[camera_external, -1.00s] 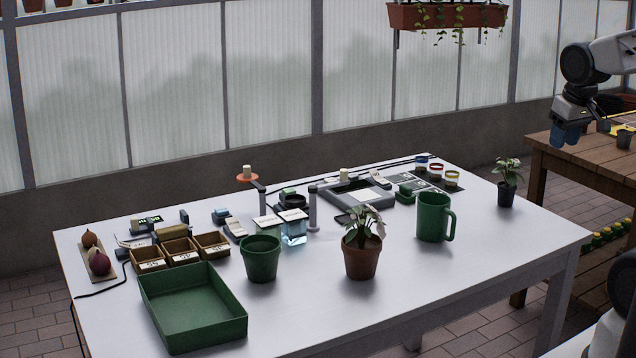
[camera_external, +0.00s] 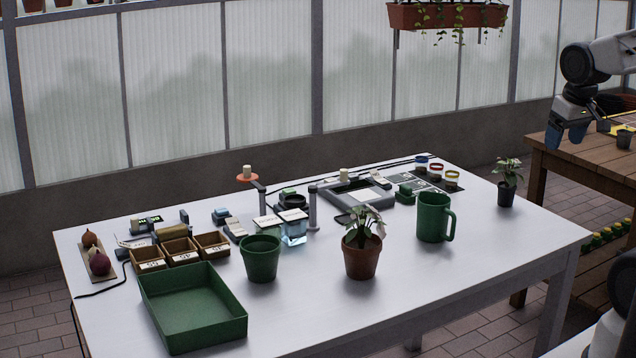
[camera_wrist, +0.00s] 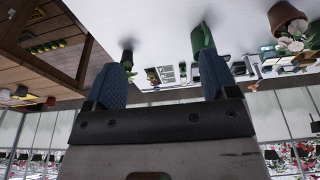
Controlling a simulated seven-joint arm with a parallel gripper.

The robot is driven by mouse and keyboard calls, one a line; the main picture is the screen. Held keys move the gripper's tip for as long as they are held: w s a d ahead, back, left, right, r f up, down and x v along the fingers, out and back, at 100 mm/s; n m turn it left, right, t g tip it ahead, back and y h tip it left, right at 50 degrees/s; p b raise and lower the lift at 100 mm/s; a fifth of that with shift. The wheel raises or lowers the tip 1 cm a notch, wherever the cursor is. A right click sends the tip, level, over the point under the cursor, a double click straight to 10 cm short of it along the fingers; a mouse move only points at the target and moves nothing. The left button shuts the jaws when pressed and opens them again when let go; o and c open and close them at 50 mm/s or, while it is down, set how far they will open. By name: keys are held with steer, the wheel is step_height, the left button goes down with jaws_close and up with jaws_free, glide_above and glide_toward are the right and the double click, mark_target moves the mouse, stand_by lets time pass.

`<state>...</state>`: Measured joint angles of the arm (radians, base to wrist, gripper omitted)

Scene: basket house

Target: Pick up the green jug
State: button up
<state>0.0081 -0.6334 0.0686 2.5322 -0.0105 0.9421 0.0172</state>
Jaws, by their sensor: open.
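The green jug (camera_external: 433,217) stands upright on the white table, right of centre, with its handle to the right. In the wrist view, which is upside down, the green jug (camera_wrist: 202,40) shows beyond the finger on the right, partly hidden by it. My gripper (camera_external: 568,136) is at the upper right of the external view, high above and well apart from the jug. In the wrist view my gripper (camera_wrist: 162,85) has its two blue fingers spread wide with nothing between them.
A potted plant (camera_external: 362,255) stands left of the jug, and a small potted plant (camera_external: 507,185) stands to its right. A green pot (camera_external: 261,259) and a green tray (camera_external: 193,310) are farther left. A wooden bench (camera_external: 575,165) is at the right. The table's front right is clear.

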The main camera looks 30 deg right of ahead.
steer(key=shift+o, duration=0.2)
steer(key=m+g, duration=0.3)
steer(key=m, duration=1.4)
glide_toward(438, 221)
steer(key=s+d, duration=0.1)
steer(key=s, duration=0.2)
steer(key=shift+d, duration=0.4)
steer(key=shift+w+a+f+m, duration=0.15)
steer(key=shift+w+f+m, duration=0.1)
steer(key=shift+f+m, duration=0.15)
steer(key=shift+f, duration=1.25)
steer(key=shift+f, duration=2.6)
